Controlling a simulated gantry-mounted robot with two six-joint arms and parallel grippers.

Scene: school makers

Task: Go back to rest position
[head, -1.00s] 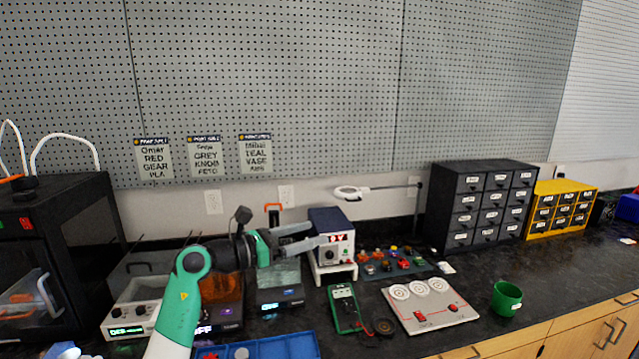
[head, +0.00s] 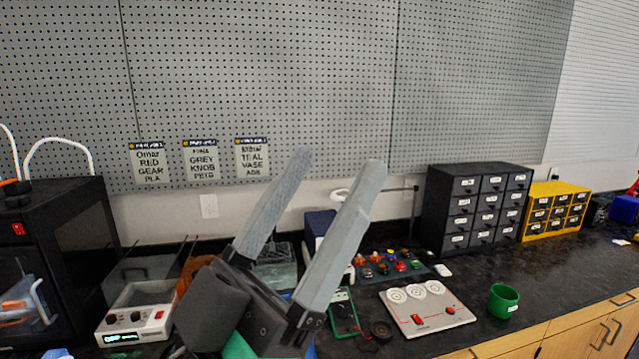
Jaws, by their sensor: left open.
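My left gripper (head: 335,172) is large and close to the camera in the head view. Its two long grey fingers are apart and point up and slightly right, with nothing between them. It hangs in front of the bench and hides part of the blue-and-white power supply (head: 318,225), the clear-covered device (head: 275,268) and most of the blue tray. My right gripper is not in view.
A black 3D printer (head: 75,225) stands at the left and a white device (head: 137,312) beside it. A green multimeter (head: 343,312), a white board with discs (head: 428,308) and a green cup (head: 503,299) lie on the black bench. Drawer cabinets (head: 478,208) stand at the back right.

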